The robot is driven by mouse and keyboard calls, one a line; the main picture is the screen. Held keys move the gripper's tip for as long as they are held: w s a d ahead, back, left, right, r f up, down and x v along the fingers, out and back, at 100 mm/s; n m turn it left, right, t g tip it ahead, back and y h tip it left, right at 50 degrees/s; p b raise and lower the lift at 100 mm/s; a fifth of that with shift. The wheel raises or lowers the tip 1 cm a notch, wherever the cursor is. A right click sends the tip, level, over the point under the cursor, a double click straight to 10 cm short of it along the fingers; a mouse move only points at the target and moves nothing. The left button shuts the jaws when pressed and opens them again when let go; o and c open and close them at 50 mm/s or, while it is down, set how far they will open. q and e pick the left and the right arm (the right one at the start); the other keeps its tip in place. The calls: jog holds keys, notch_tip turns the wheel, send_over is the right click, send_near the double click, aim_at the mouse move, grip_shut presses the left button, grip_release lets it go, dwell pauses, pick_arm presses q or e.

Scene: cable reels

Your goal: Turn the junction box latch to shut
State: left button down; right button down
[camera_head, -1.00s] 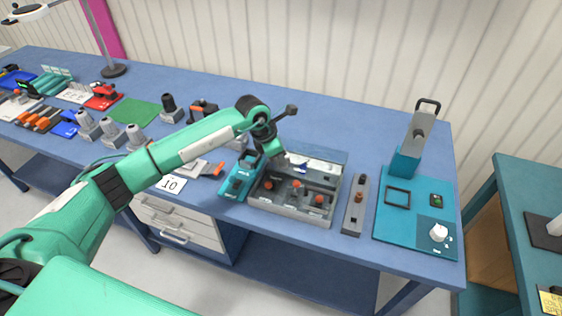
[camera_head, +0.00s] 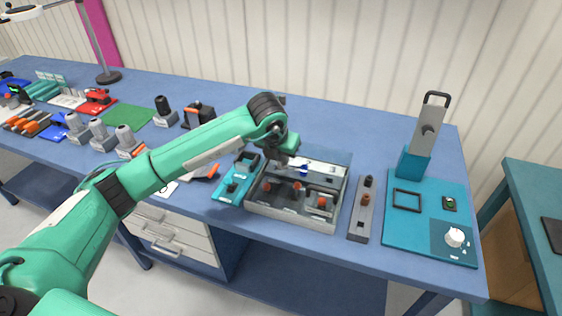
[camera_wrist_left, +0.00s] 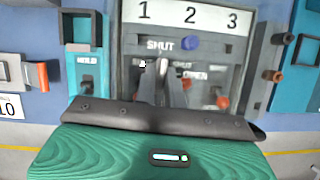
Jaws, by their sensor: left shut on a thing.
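The junction box (camera_head: 292,217) is an open grey case with compartments near the front edge of the blue table. In the left wrist view, its face (camera_wrist_left: 128,52) carries the numbers 1, 2, 3 and the words SHUT and OPEN. My left gripper (camera_head: 282,160) is over its back left part. In the left wrist view, my left gripper (camera_wrist_left: 163,78) is shut on the grey latch (camera_wrist_left: 163,66), just below the upper SHUT label. The fingers hide much of the latch, so its exact angle is unclear. My right gripper is not in view.
A blue knob (camera_wrist_left: 190,41) and an orange-red knob (camera_wrist_left: 222,102) are close by on the box. A teal HOLD fixture (camera_head: 232,186) stands left of it, a grey strip (camera_head: 361,215) right. Further right is a teal board (camera_head: 432,235) with a white dial.

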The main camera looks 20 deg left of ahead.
pick_arm(q)
jog(key=shift+n+b, duration=0.35)
jog(key=shift+n, duration=0.15)
jog(key=shift+y, duration=0.3)
jog(key=c, duration=1.5)
grip_release()
jog(key=b+v, duration=0.3)
jog(key=v, duration=1.1)
jog(key=shift+w, duration=0.1)
